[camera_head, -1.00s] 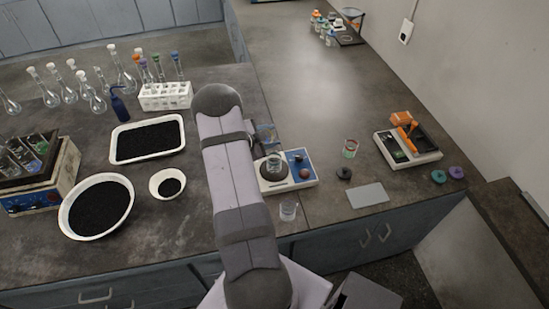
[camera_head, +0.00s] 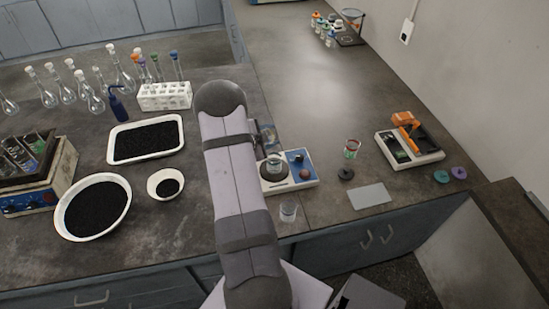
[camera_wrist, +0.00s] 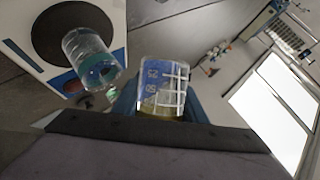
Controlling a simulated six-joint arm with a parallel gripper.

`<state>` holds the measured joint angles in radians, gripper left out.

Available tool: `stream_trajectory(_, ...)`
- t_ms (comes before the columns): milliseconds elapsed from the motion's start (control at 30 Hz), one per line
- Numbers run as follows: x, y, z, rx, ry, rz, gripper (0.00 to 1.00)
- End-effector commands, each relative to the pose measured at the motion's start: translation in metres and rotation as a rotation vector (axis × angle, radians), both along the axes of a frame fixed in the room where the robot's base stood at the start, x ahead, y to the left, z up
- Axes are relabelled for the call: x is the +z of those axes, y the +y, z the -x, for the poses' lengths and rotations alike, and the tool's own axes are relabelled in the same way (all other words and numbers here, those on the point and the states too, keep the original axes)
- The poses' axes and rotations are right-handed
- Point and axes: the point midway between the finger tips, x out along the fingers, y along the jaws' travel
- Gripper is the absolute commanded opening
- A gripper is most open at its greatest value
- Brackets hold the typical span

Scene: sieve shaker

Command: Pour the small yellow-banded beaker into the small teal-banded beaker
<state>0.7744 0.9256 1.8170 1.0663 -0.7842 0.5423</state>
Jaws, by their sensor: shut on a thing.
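My gripper (camera_wrist: 158,108) is shut on a small clear beaker (camera_wrist: 163,82) with blue-and-white markings and a yellow tint at its lower end. Blue finger parts show on both sides of it. The small teal-banded beaker (camera_wrist: 92,58) is left of it in the wrist view, apart from it, against the dark round plate of a white device. The arm hides most of my gripper there.
The white device (camera_head: 304,181) has a blue panel. A white bowl (camera_head: 154,190) lies left.

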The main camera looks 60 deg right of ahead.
Motion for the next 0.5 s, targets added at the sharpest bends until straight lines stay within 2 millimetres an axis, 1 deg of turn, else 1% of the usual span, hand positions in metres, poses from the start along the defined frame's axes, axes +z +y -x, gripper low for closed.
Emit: stream_trajectory(500,-0.0057,-0.0006,-0.0009,0.0,-0.07,0.007,0.15)
